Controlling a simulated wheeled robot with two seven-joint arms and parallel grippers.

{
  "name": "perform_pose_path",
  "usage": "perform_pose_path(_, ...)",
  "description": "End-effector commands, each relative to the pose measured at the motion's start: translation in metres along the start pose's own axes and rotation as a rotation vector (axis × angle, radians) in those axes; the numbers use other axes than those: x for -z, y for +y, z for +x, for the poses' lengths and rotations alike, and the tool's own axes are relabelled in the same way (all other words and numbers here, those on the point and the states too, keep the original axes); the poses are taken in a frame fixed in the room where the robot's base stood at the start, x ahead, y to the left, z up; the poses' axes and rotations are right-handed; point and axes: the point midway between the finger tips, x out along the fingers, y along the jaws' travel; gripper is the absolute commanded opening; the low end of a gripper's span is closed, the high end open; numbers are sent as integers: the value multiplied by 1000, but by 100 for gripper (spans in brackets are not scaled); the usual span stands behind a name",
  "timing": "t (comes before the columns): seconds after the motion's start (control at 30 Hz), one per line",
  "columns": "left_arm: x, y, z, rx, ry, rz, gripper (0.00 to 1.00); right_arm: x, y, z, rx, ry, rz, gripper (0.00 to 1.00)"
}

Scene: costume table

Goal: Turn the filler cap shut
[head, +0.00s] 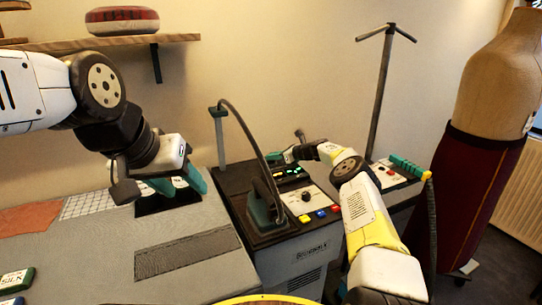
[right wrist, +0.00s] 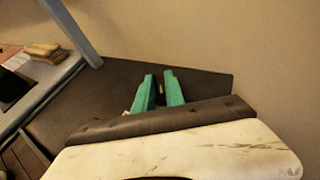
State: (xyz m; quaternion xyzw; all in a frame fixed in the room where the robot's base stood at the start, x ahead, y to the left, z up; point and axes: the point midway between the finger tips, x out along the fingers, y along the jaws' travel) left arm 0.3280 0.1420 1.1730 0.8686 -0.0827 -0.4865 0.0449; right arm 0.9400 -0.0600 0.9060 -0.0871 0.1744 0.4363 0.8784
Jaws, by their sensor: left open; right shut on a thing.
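The steam station (head: 311,246) stands in the middle of the head view, with an iron (head: 264,204) resting on its left side. My right gripper (head: 289,154) is at the back of the station. In the right wrist view its two teal fingers (right wrist: 159,80) are shut on a small dark thing (right wrist: 160,92), which looks like the filler cap. The fingers hide most of it, so I cannot tell how far it is turned. My left gripper (head: 178,186) is open and empty above the ironing surface at left.
A hose curves from a post (head: 217,150) down to the iron. The station's front has a dial and coloured buttons (head: 320,214). A thin T-shaped stand (head: 381,90) rises behind at right. A dress form (head: 488,140) stands far right. A wall shelf (head: 110,42) hangs upper left.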

Motion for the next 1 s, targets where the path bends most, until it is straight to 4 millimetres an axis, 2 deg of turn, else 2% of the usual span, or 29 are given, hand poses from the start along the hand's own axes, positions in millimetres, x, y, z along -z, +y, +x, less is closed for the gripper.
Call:
perform_pose_path(0.5,0,0,0,0,0,0,50,0,-1,0,-5,0,-2,0)
perform_pose_path(0.53,0,0,0,0,0,0,50,0,-1,0,-5,0,-2,20)
perform_pose_path(0.6,0,0,0,0,0,0,50,0,-1,0,-5,0,-2,34)
perform_pose_path(0.63,0,0,0,0,0,0,50,0,-1,0,-5,0,-2,36)
perform_pose_path(1.0,0,0,0,0,0,0,50,0,-1,-2,-6,0,-2,36)
